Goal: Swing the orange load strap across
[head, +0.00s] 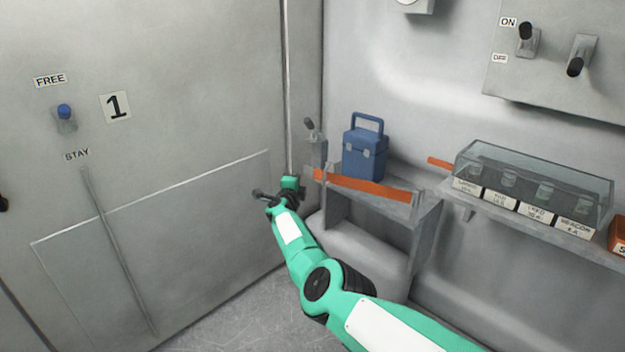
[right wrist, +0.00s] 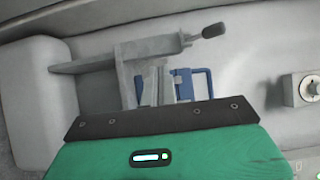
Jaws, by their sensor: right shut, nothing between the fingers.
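The orange load strap (head: 362,185) runs along the front of a small grey shelf in the head view, from near the wall corner to the shelf's right end. It passes in front of a blue box (head: 364,152) with a handle. My right gripper (head: 262,195) is shut and empty, just left of the strap's left end, with a visible gap between its fingers and the strap. In the right wrist view my gripper's body hides the strap; part of the blue box (right wrist: 190,86) shows behind it. My left gripper is not in view.
A lever with a dark knob (head: 310,125) stands at the shelf's left end; it also shows in the right wrist view (right wrist: 214,31). A clear-lidded case (head: 535,180) sits on a ledge to the right. A grey door panel (head: 200,60) fills the left.

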